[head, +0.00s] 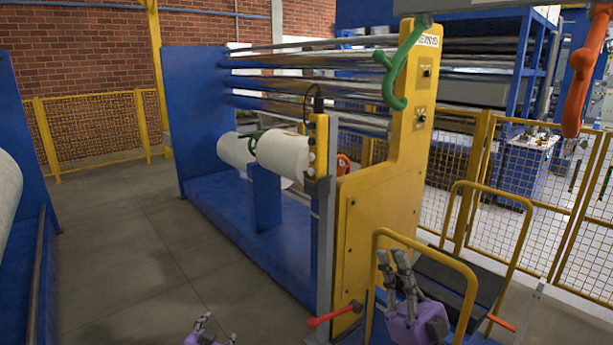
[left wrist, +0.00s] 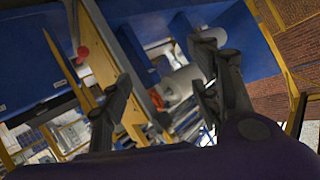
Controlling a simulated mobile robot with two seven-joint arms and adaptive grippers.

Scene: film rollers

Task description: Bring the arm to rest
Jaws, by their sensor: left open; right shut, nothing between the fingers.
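My left gripper (head: 205,322) shows only its fingertips and part of its body at the bottom edge of the head view. In the left wrist view its two dark fingers (left wrist: 163,65) stand wide apart, with nothing held between them. My right gripper (head: 394,258), with a purple body, is raised at the lower right of the head view, in front of the yellow machine panel's base and near a yellow tube rail. Its fingers are close together and hold nothing.
A blue and yellow roller machine (head: 385,200) carries white film rolls (head: 283,155) and steel rollers (head: 300,88). A red-tipped lever (head: 334,315) and a yellow rail (head: 423,246) are close to my right gripper. Grey floor (head: 130,240) is clear at left.

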